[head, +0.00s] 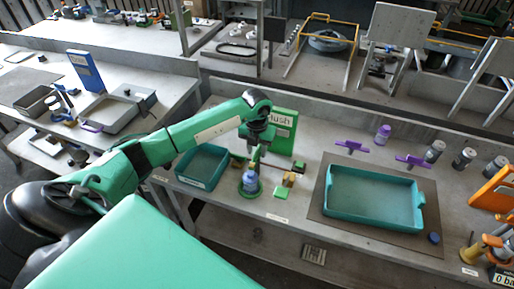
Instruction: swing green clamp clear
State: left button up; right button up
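My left arm reaches in from the left over the front bench. Its gripper (254,160) points down just above a small blue bottle-like part (250,179), which stands in a green ring (249,189). The fingers are small and dark, and whether they touch the part or are open cannot be made out. Right of them is a small brown-gold block (289,180) with green on it, and a flat green piece (281,194) in front. Which green piece is the clamp is not clear at this size. My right gripper is not in view.
A teal tray (202,165) is left of the ring. A green sign board (281,130) stands close behind my gripper. A large teal tray (373,197) lies on a dark mat to the right. Purple T-handled pieces (352,146) and several grey cylinders stand farther back.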

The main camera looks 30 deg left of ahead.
pick_arm(q)
grip_shut()
jog(key=shift+n, duration=0.3)
jog(key=n+b, duration=0.1)
jog(key=n, duration=0.1)
jog(key=shift+n, duration=0.3)
jog(key=n, duration=0.3)
jog(key=shift+n, duration=0.3)
jog(key=n, duration=0.5)
jog(key=shift+b, duration=0.35)
jog(key=n, duration=0.5)
jog(key=shift+n, duration=0.3)
jog(key=shift+r, duration=0.1)
